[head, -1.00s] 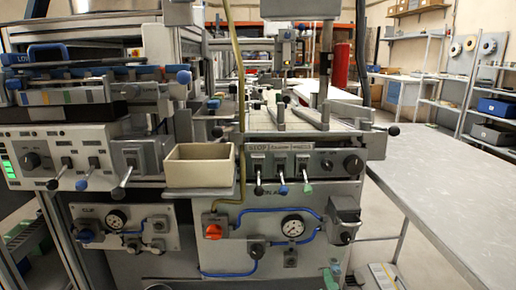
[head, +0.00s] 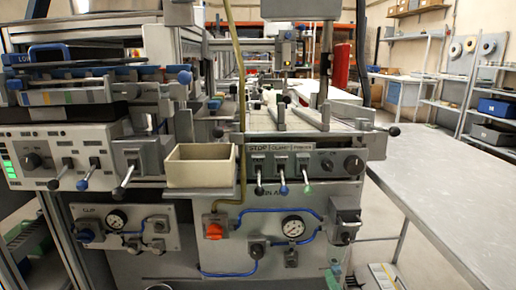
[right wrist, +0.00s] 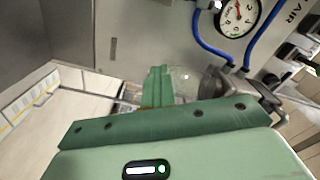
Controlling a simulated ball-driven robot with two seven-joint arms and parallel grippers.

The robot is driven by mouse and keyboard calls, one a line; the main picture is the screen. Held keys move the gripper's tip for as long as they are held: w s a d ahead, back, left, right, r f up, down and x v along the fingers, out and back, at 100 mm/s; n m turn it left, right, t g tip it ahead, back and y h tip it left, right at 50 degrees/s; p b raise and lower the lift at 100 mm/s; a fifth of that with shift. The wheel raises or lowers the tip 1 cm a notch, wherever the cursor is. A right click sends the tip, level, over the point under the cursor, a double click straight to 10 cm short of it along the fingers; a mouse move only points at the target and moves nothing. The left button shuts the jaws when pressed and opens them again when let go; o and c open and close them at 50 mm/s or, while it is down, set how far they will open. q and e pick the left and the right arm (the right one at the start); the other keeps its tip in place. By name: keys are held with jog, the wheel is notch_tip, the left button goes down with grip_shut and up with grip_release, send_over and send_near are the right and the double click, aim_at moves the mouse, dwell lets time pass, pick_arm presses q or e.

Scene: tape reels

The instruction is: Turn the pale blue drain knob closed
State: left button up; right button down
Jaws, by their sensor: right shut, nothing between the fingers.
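My right gripper (head: 333,277) shows as a small green shape low in the head view, below the grey air unit (head: 345,226) at the right end of the lower panel. In the right wrist view its green fingers (right wrist: 158,76) are shut together and empty. A clear bowl (right wrist: 186,76) shows just right of the fingertips, under the grey air fitting. The pale blue drain knob cannot be made out in either view; whether the fingers or the bowl hide it, I cannot tell. My left gripper is not in view.
A pressure gauge (head: 293,226), blue hoses (head: 275,211) and an orange knob (head: 214,231) sit on the lower panel. A beige bin (head: 200,166) juts out above.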

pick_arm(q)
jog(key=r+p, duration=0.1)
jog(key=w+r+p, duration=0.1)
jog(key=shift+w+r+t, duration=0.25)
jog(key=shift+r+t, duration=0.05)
pick_arm(e)
jog(key=s+f, duration=0.1)
jog(key=s, duration=0.5)
jog(key=shift+f, duration=0.15)
